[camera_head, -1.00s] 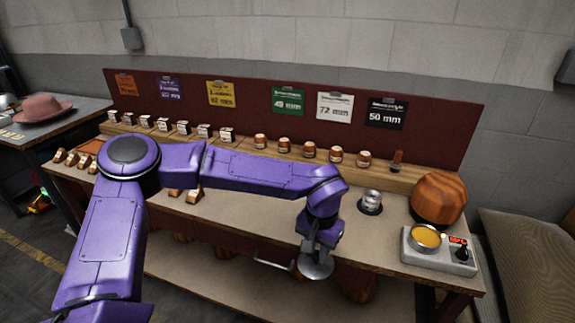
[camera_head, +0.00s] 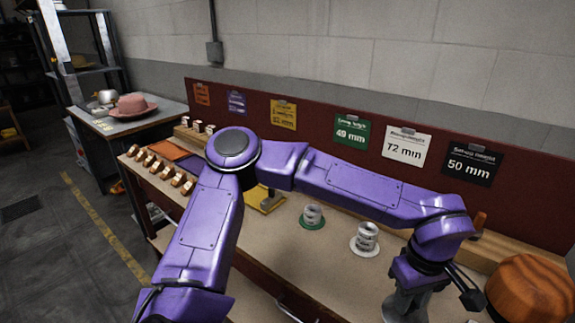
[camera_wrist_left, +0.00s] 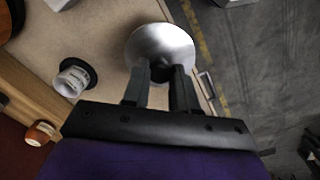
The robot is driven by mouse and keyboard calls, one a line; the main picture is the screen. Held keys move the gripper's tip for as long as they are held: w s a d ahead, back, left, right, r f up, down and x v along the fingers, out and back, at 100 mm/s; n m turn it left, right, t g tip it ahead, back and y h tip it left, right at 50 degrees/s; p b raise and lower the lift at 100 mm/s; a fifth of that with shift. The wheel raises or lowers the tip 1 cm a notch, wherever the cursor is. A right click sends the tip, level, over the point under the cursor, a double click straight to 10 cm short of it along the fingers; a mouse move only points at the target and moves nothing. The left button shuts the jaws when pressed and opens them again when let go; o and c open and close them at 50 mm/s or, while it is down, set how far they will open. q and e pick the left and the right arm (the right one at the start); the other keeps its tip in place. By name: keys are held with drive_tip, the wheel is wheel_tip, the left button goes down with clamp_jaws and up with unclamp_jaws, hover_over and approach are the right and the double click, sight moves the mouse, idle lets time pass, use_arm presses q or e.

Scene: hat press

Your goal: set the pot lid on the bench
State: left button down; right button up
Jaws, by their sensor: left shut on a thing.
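The pot lid (camera_wrist_left: 160,45) is a round, shiny silver disc in the wrist view. My left gripper (camera_wrist_left: 158,72) is shut on it, with both dark fingers at its near side. The lid is over the bench's front edge, with grey floor to its right. In the head view my left gripper is low at the right, mostly hidden behind its own wrist, and the lid is not clear there. The bench (camera_head: 335,288) has a tan top with bare room along its front. My right gripper is not in view.
Metal containers stand on a green disc (camera_head: 312,226) and a white disc (camera_head: 362,250). An orange-brown wooden block (camera_head: 530,290) is at the lower right. A side table (camera_head: 150,118) at the left bears a pink hat (camera_head: 132,104). Wooden pieces (camera_head: 163,172) line the bench's left end.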

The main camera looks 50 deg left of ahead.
use_arm(q)
drive_tip(key=n, duration=0.2)
drive_tip(key=s+d+r+n, duration=0.1)
drive_tip(key=n, duration=0.2)
drive_tip(key=s+n+b, duration=0.1)
drive_tip(key=n, duration=0.1)
drive_tip(key=shift+s+d+r, duration=0.2)
drive_tip(key=shift+d+r, duration=0.1)
drive_tip(key=shift+d, duration=0.1)
drive_tip(key=s+d+r+n+b, duration=0.2)
drive_tip(key=s+n, duration=0.3)
drive_tip(key=n, duration=1.4)
drive_tip(key=shift+s+d+r, duration=0.2)
drive_tip(key=shift+d+r, duration=0.2)
drive_tip(key=shift+d, duration=0.3)
